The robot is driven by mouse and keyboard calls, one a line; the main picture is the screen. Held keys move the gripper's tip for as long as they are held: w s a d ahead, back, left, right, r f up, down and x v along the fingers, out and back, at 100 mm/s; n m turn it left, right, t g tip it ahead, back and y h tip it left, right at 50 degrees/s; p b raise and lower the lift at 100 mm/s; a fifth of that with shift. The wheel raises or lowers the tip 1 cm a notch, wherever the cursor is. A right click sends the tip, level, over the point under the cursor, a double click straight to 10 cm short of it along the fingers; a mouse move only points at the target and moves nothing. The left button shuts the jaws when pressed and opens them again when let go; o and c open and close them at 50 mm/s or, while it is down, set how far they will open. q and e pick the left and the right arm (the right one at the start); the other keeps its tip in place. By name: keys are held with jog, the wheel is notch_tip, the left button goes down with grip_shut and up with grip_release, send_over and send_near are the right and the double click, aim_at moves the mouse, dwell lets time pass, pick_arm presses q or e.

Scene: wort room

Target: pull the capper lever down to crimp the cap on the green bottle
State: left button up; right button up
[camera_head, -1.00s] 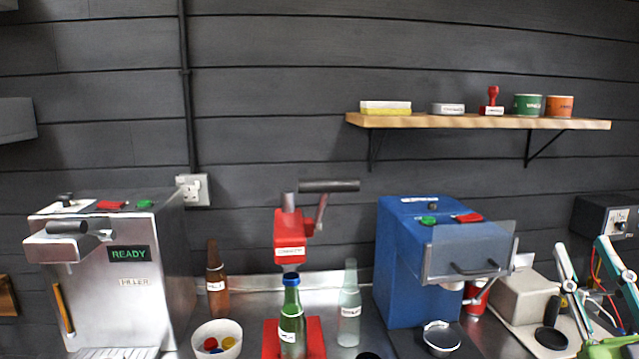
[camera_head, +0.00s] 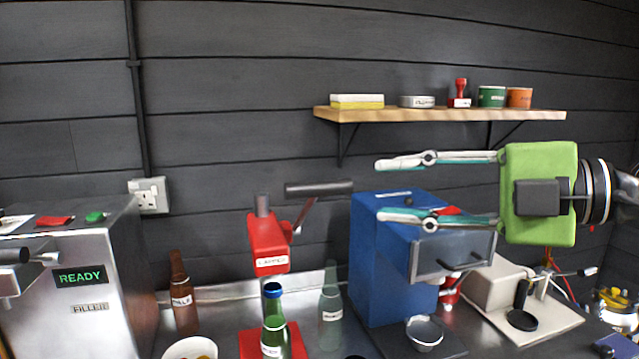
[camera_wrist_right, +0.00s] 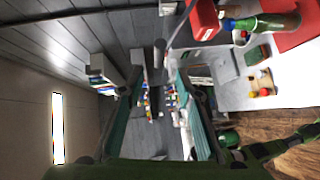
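The red capper (camera_head: 268,243) stands on the steel counter. Its lever (camera_head: 319,188) is raised, with the dark handle pointing right. The green bottle (camera_head: 275,330) stands upright on the capper's red base under the head, with a blue cap (camera_head: 272,290) on top. My right gripper (camera_head: 380,190) is open and empty, level with the handle and to its right, fingers pointing left. In the right wrist view, the handle (camera_wrist_right: 160,52) shows ahead between the open fingers (camera_wrist_right: 157,80); the bottle (camera_wrist_right: 278,25) lies at the upper right. My left gripper is not in view.
A blue machine (camera_head: 385,270) stands right of the capper, below my right gripper. A clear bottle (camera_head: 331,310) and a brown bottle (camera_head: 182,300) flank the capper. The filler (camera_head: 80,290) is at left. A wooden shelf (camera_head: 440,116) hangs above.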

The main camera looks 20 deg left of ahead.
aim_at(329, 188)
jog(key=p+x, duration=0.2)
jog(key=x, duration=0.8)
jog(key=shift+s+r+p, duration=0.1)
jog(key=shift+r+p, duration=0.1)
jog(key=shift+p, duration=0.1)
jog(key=shift+a+f, duration=0.15)
jog(key=shift+a, duration=0.4)
grip_shut()
